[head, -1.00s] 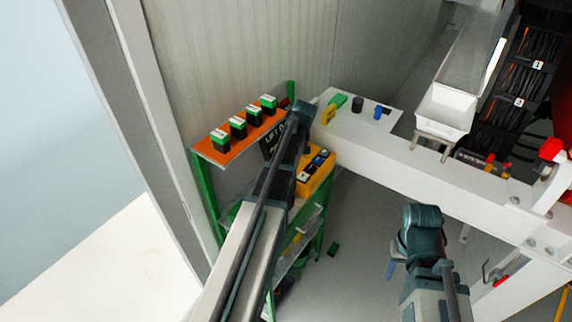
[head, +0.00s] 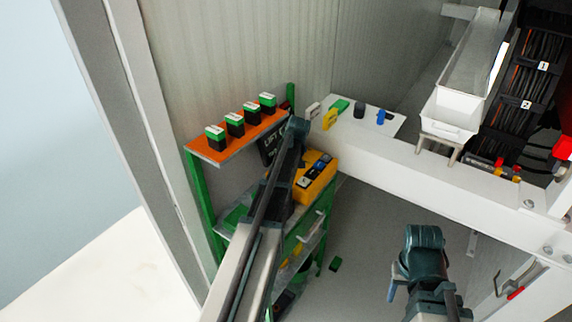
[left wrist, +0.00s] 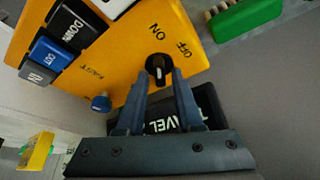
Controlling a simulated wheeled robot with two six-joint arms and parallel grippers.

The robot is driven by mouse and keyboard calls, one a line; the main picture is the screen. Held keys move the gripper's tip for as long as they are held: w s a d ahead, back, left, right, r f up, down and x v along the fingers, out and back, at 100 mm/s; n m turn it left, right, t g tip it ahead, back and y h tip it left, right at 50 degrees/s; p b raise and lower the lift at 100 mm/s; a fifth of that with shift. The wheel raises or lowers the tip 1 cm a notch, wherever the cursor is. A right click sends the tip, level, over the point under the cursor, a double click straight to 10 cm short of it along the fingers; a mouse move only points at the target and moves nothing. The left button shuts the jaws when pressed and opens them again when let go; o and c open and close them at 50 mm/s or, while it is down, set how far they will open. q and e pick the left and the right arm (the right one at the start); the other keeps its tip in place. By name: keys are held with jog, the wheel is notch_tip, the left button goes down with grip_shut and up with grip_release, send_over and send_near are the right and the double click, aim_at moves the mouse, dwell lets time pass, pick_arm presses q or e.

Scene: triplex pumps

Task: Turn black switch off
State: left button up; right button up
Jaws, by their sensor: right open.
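The black switch (left wrist: 158,67) is a round knob with a pale pointer mark on a yellow control box (left wrist: 125,60), between the printed words ON and OFF. My left gripper (left wrist: 159,77) is open. Its two blue fingertips lie on either side of the knob in the left wrist view; I cannot tell whether they touch it. In the head view the yellow box (head: 322,172) sits on a green shelf, and my left arm hides part of it, including the switch. My right gripper (head: 392,289) is open and empty, low at the right, away from the box.
The box also carries a blue knob (left wrist: 101,102) and several push buttons. A black TRAVEL box (left wrist: 172,114) lies close behind the fingers. The green shelf (head: 197,195) has an orange top (head: 205,152) with several green-black blocks. A white beam (head: 440,175) runs to the right.

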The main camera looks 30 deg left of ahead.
pick_arm(q)
grip_shut()
jog(key=shift+s+m+t+h, duration=0.1)
jog(key=shift+m+t+h, duration=0.3)
jog(key=shift+m, duration=1.1)
jog(key=shift+o, duration=1.4)
grip_release()
jog(key=p+v, duration=0.7)
jog(key=shift+r, duration=0.25)
